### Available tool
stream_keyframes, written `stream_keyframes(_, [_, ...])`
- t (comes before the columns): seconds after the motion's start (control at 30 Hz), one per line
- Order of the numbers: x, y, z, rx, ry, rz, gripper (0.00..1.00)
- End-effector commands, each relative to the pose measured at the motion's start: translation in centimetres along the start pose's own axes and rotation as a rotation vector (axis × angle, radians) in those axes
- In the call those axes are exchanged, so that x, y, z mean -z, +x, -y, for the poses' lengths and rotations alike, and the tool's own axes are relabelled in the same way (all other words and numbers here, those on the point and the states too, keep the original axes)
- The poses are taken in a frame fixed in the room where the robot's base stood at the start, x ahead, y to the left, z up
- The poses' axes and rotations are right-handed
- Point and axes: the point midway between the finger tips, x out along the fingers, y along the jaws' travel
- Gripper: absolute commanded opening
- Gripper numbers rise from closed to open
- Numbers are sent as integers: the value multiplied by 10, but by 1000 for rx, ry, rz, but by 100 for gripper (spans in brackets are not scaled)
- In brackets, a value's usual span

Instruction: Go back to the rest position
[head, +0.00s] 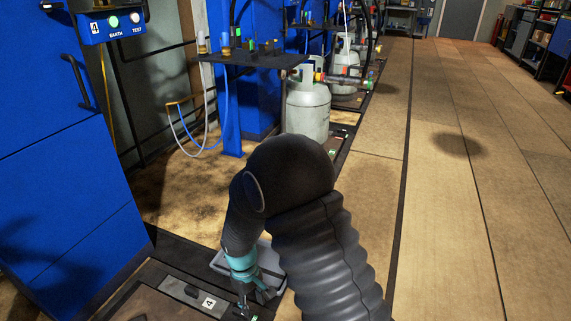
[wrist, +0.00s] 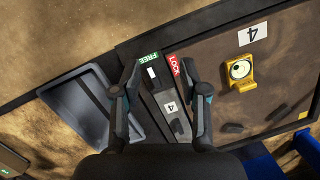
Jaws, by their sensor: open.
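My gripper (wrist: 164,70) is open and empty in the wrist view. Its two fingers sit on either side of a grey lock strip (wrist: 172,108) marked 4, which has a green FREE label (wrist: 149,57) and a red LOCK label (wrist: 174,66) at its far end. Whether the fingers touch the strip I cannot tell. In the head view my gripper (head: 253,297) points down low at the bottom, beside the strip (head: 188,291). My dark arm covers much of the floor scale there.
A grey tray (wrist: 63,94) lies left of my gripper. A yellow block with a round face (wrist: 240,72) rests on the brown scale plate (wrist: 268,60). A blue cabinet (head: 65,190) stands left, gas cylinders (head: 308,112) ahead. The floor (head: 460,200) at right is clear.

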Motion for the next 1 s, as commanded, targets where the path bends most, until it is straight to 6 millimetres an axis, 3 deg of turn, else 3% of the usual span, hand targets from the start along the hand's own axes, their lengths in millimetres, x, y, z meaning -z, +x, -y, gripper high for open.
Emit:
stream_keyframes(0.2, [-50,-73,-13,4,145,-32,44])
stream_keyframes(0.5, [-125,-163,-28,3,335,-113,44])
stream_keyframes(1.0, [-250,-273,-35,-30,595,-319,44])
